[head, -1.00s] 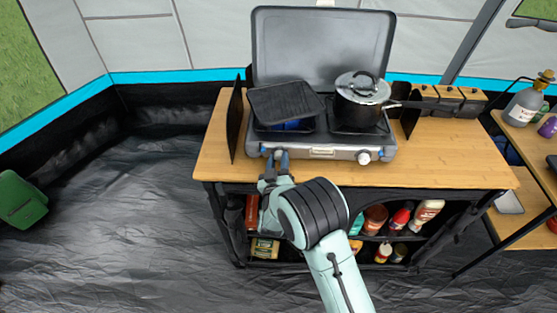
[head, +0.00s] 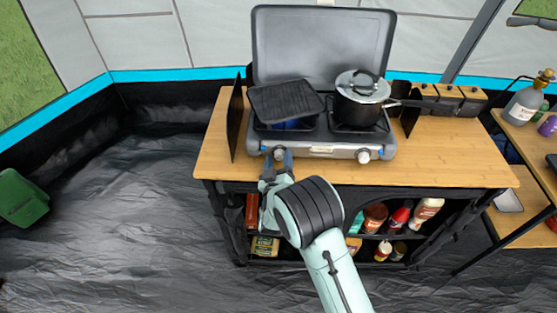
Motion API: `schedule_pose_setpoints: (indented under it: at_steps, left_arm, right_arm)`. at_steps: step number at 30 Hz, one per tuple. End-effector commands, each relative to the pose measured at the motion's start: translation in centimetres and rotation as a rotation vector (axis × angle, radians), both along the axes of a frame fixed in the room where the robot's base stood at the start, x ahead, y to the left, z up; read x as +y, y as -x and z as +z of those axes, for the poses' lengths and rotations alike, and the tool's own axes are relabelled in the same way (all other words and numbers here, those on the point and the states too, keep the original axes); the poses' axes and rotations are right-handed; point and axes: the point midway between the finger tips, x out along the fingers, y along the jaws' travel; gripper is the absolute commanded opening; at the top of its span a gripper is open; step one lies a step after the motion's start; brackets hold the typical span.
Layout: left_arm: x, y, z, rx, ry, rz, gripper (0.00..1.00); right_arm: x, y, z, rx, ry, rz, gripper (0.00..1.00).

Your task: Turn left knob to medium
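The grey-blue camp stove (head: 322,150) stands on the wooden table with its lid raised. Its left knob (head: 279,156) is on the front panel, largely hidden by my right gripper (head: 279,158). The two fingers reach up to the panel from the front and lie on either side of the knob. Whether they press on it cannot be told, and the knob's setting is not readable. The right knob (head: 363,156) is uncovered, with nothing touching it. My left gripper is not in view.
A dark griddle pan (head: 287,101) sits tilted over the left burner, with blue showing below it. A lidded pot (head: 359,112) stands on the right burner. Dark side panels flank the stove. The wooden table (head: 450,165) is clear at the front right. Bottles and jars fill the shelf below.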

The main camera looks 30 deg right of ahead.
Motion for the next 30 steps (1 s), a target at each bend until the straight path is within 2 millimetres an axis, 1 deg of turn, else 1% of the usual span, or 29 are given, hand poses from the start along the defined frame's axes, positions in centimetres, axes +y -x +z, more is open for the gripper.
schedule_pose_setpoints:
  at_steps: [5, 8, 10, 14, 21, 24, 27, 30]
  left_arm:
    - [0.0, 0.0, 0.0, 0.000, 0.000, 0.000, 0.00]
    - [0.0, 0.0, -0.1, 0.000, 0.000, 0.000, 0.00]
    - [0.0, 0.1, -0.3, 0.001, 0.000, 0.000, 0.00]
    - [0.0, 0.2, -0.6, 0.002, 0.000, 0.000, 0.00]
    - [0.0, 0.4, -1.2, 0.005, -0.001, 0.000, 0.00]
    - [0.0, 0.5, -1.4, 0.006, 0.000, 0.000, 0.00]
    - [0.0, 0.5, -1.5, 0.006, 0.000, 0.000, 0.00]
    - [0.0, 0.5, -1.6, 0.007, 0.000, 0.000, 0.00]
  right_arm:
    - [0.0, 0.0, 0.0, -0.001, 0.000, 0.001, 0.61]
    - [0.4, 0.5, 0.0, -0.001, -0.001, 0.000, 0.61]
    - [0.9, 1.3, -0.1, -0.001, -0.002, 0.001, 0.61]
    - [2.5, 3.4, -0.2, 0.001, -0.003, 0.003, 0.61]
    - [5.4, 7.9, -0.4, 0.001, -0.002, 0.003, 0.61]
    - [6.3, 9.4, -0.4, 0.001, -0.001, 0.003, 0.61]
    - [7.0, 10.4, -0.4, 0.000, -0.001, 0.002, 0.61]
    - [7.3, 10.9, -0.4, -0.001, 0.000, 0.001, 0.61]
